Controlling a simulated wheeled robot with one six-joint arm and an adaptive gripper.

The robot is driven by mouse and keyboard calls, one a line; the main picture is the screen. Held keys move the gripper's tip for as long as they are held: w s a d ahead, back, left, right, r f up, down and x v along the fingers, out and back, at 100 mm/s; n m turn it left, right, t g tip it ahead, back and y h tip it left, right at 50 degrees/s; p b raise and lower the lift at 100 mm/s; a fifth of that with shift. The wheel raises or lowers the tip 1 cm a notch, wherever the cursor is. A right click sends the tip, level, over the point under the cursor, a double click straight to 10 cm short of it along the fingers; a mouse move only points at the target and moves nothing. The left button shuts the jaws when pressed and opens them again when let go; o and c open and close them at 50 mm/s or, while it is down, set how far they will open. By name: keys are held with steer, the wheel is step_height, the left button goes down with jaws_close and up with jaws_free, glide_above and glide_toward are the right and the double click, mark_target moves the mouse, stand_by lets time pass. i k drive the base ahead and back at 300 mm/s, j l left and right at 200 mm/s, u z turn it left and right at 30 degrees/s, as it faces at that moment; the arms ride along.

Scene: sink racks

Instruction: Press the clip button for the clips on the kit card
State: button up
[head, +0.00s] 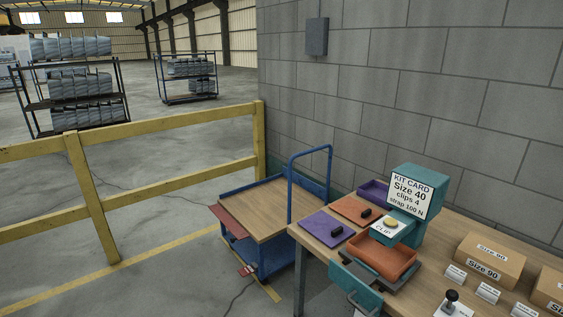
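The kit card (411,193) is a white sign on the front of a teal dispenser (434,183) on the bench. It reads "Size 40, clips 4, strap 100 N". Below it, a yellow clip button (390,222) sits on a white plate (382,231) with lettering that looks like "CLIP". An orange tray (383,268) stands under this plate; I see no clips in it. My gripper is not in view.
Purple (321,227) and orange (352,209) mats with black handles lie left of the dispenser. Cartons (490,262), small labels and a black-knobbed stamp (451,297) stand to the right. A blue cart (262,215) stands left of the bench, before a yellow railing (150,128).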

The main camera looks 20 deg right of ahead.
mark_target(392, 222)
steer(key=i+j+z, duration=0.3)
steer(key=z, duration=0.15)
steer(key=i+j+z, duration=0.7)
steer(key=j+z, duration=0.15)
steer(key=j, duration=0.25)
